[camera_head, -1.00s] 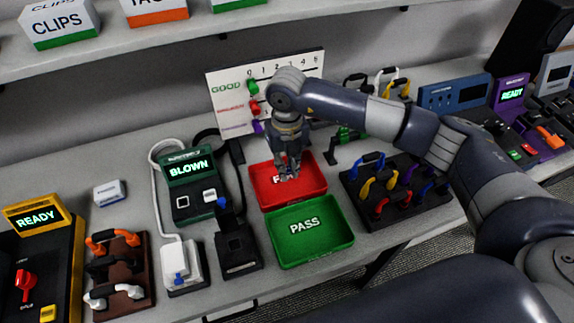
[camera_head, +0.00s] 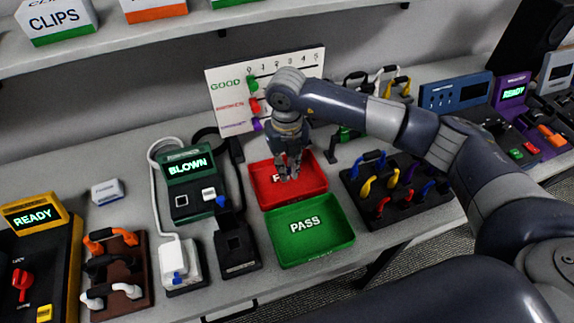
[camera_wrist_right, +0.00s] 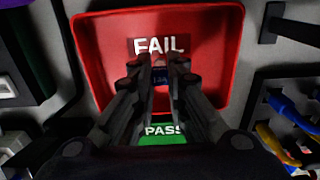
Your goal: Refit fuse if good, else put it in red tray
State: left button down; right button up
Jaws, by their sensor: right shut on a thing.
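My right gripper (camera_head: 289,175) points down over the red tray (camera_head: 313,188), which is marked FAIL. In the right wrist view the gripper (camera_wrist_right: 158,68) is shut on a small dark blue piece, likely the fuse (camera_wrist_right: 160,79), inside the outline of the red tray (camera_wrist_right: 225,60). The fingers hide most of the piece, and I cannot tell whether it touches the tray floor. The green tester (camera_head: 187,168) shows BLOWN on its screen. The green PASS tray (camera_head: 335,237) lies just in front of the red tray and looks empty. My left gripper is not in view.
A black holder (camera_head: 238,250) with a blue-tipped lever stands left of the trays. A dark rack (camera_head: 395,212) of coloured cables lies to their right. A white GOOD board (camera_head: 228,115) stands behind. A white unit (camera_head: 181,262) with a blue part is at front left.

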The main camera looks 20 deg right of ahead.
jog(key=shift+f+b, duration=0.45)
jog(key=shift+b, duration=0.2)
dwell(0.7)
jog(key=o, duration=0.8)
jog(key=shift+o, duration=0.3)
jog(key=o, duration=0.5)
jog(key=shift+r+p, duration=2.3)
jog(key=shift+r, duration=1.75)
jog(key=shift+f, duration=0.1)
